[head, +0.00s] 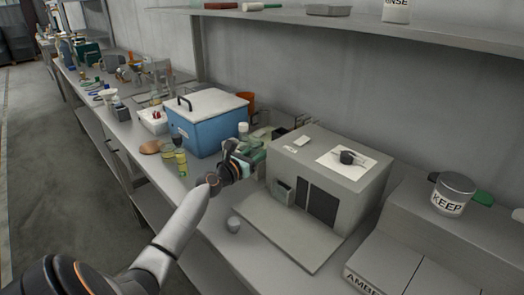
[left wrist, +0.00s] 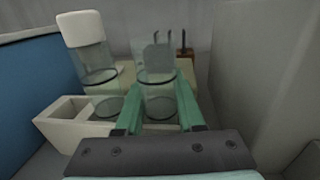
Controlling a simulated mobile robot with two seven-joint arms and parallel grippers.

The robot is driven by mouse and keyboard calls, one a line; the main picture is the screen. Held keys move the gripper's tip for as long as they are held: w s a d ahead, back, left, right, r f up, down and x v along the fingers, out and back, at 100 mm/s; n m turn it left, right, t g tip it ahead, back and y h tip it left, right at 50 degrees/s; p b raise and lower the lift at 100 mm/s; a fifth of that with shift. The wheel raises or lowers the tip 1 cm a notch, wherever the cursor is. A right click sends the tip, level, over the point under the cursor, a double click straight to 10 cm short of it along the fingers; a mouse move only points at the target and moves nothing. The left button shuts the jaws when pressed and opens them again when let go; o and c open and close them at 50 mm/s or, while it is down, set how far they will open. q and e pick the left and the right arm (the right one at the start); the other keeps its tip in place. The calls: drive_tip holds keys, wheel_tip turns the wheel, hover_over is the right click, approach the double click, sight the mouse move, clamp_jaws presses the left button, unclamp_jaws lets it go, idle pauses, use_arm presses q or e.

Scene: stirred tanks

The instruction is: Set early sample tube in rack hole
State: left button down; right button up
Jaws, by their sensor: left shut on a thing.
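My left gripper (head: 248,156) is between the blue box and the grey cabinet. In the left wrist view its teal fingers (left wrist: 160,107) are shut on a clear tube (left wrist: 157,78), which stands about upright between them. I cannot read a label on it. Just left of it is another clear tube with a white cap (left wrist: 82,29). A cream rack-like block (left wrist: 48,123) with a square opening lies below and left of the tubes. My right gripper is not in view.
The blue box (head: 205,133) with a white lid stands left of the gripper, the grey cabinet (head: 355,185) right of it. A shelf (head: 400,35) hangs above.

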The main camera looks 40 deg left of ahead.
use_arm(q)
drive_tip(key=shift+d+f, duration=0.1)
drive_tip(key=shift+f, duration=0.55)
drive_tip(key=c, duration=0.9)
unclamp_jaws()
drive_tip(key=shift+s+f, duration=0.1)
drive_tip(key=shift+o, duration=0.5)
drive_tip(key=shift+d+f, duration=0.1)
drive_tip(key=shift+f, duration=0.05)
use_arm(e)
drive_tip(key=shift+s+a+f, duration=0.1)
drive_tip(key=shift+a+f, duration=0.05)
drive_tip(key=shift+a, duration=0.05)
use_arm(q)
drive_tip(key=shift+r, duration=0.3)
drive_tip(key=shift+r+p, duration=0.5)
drive_tip(key=shift+p, duration=0.1)
drive_tip(key=s, duration=1)
drive_tip(key=shift+s+p, duration=0.3)
drive_tip(key=shift+p, duration=0.1)
drive_tip(key=shift+s+d+r, duration=0.1)
drive_tip(key=shift+s+r, duration=0.05)
drive_tip(key=shift+s, duration=0.5)
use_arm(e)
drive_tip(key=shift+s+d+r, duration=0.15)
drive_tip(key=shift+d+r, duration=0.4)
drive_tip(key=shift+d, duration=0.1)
